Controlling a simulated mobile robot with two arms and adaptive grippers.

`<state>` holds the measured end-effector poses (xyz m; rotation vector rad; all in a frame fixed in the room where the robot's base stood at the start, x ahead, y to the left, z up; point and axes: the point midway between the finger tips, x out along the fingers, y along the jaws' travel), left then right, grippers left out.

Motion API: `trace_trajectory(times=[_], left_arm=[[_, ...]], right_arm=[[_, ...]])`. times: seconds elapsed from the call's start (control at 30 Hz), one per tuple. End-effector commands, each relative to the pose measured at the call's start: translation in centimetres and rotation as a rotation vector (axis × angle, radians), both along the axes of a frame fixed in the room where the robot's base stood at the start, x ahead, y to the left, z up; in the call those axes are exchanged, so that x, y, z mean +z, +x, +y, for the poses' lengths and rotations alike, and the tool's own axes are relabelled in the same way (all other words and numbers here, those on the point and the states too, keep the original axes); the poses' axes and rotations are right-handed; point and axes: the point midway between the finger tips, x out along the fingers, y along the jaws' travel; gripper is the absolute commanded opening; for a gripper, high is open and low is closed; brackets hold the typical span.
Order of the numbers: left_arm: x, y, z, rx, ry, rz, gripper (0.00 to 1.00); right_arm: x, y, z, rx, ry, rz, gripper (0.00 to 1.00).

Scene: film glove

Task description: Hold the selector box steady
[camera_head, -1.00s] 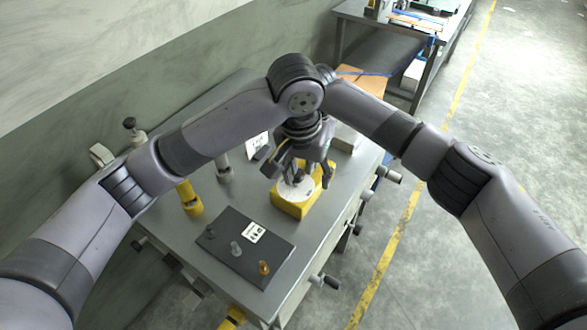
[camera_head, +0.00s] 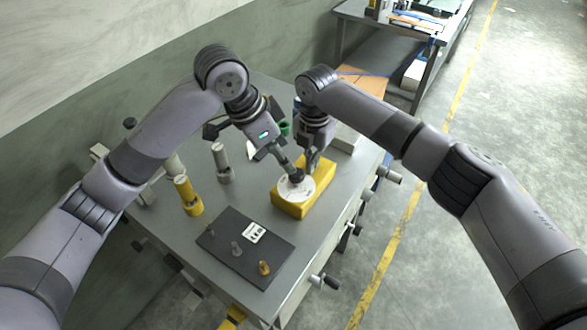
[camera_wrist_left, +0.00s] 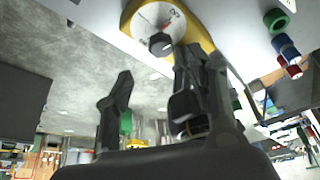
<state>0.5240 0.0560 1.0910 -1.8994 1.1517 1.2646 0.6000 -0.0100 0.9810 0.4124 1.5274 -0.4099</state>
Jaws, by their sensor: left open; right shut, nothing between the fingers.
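The selector box (camera_head: 289,206) is a yellow box with a white round dial (camera_head: 307,190) on top and a black knob. It stands on the grey table, and it shows at the top of the left wrist view (camera_wrist_left: 196,32), with its knob (camera_wrist_left: 160,44). My left gripper (camera_head: 284,160) is open and reaches over the box from the left, fingers near the knob; I cannot tell if they touch. Its parted fingers show in the left wrist view (camera_wrist_left: 155,88). My right gripper (camera_head: 311,164) is shut and empty, close over the box's far side; contact is unclear.
A dark panel (camera_head: 225,257) with small levers lies in front of the box. A yellow post (camera_head: 187,196) and a grey post (camera_head: 221,163) stand to the left. Green (camera_wrist_left: 277,20), blue (camera_wrist_left: 285,46) and red (camera_wrist_left: 293,71) cylinders stand close by. Handles project from the table's right side.

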Motion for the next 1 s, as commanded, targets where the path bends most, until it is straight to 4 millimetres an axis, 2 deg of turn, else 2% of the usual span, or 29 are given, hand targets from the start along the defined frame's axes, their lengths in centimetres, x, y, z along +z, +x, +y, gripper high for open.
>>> trace_trajectory(times=[0.03,0.2,0.4,0.8,1.0], left_arm=[[-1.3,0.1,-0.4,0.001,0.000,0.006,0.51],[-4.2,0.7,-1.5,0.001,0.000,0.004,0.51],[-6.5,1.2,-2.3,0.001,0.001,0.002,0.51],[-7.1,1.4,-2.6,0.001,0.001,0.001,0.51],[-7.1,1.4,-2.6,0.001,0.001,0.001,0.38]], right_arm=[[-0.7,-0.3,-0.1,0.000,-0.005,0.011,0.00],[-0.7,-0.3,-0.1,0.000,-0.005,0.011,0.00],[-0.7,-0.3,-0.1,0.000,-0.005,0.011,0.00],[-0.7,-0.3,-0.1,0.000,-0.006,0.010,0.00],[-0.7,-0.3,-0.1,0.000,-0.005,0.011,0.00]])
